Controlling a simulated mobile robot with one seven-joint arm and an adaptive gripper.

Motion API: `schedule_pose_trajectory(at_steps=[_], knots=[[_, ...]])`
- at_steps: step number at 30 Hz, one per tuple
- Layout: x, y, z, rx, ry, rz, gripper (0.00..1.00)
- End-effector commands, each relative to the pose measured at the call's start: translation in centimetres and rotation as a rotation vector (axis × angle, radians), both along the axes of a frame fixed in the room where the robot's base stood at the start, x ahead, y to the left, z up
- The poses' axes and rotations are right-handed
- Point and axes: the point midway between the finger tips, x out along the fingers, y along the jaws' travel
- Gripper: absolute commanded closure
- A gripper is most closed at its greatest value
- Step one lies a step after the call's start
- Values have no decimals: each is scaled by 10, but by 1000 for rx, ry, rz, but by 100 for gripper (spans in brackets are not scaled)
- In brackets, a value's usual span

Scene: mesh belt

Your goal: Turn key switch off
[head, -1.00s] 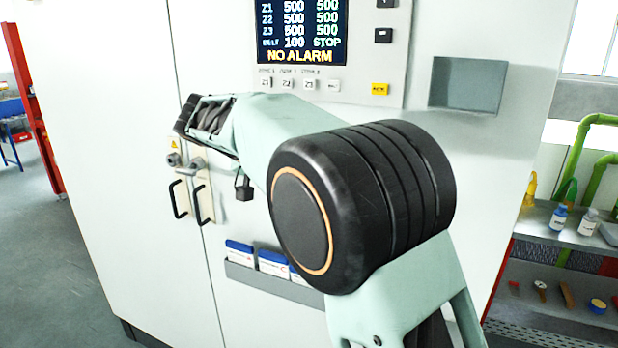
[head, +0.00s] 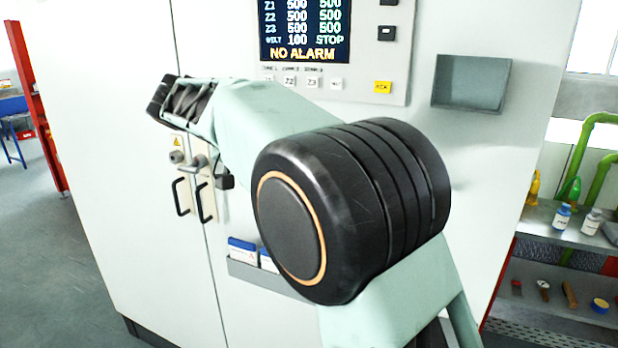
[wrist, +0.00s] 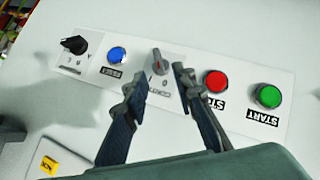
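The key switch (wrist: 158,61) is on a light panel (wrist: 226,64) in the wrist view, its grey body tipped up between a blue button and a red button. Marks including a "0" are below it. My gripper (wrist: 161,78) is open and empty, its two dark fingers apart on either side of the switch's lower part. I cannot tell whether either finger touches it. In the head view my fingers and the key switch cannot be made out.
The panel also has a black selector (wrist: 74,45), the blue button (wrist: 117,55), the red button (wrist: 215,81) and a green START button (wrist: 268,96). In the head view the cabinet has a screen (head: 305,32), handles (head: 204,203) and an empty grey pocket (head: 472,83).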

Motion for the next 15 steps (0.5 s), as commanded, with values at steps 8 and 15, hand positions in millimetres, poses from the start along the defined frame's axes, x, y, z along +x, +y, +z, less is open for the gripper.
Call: schedule_pose_trajectory(at_steps=[8,15], knots=[[-29,33,33,1,0,2,75],[-39,41,43,-1,1,-1,75]])
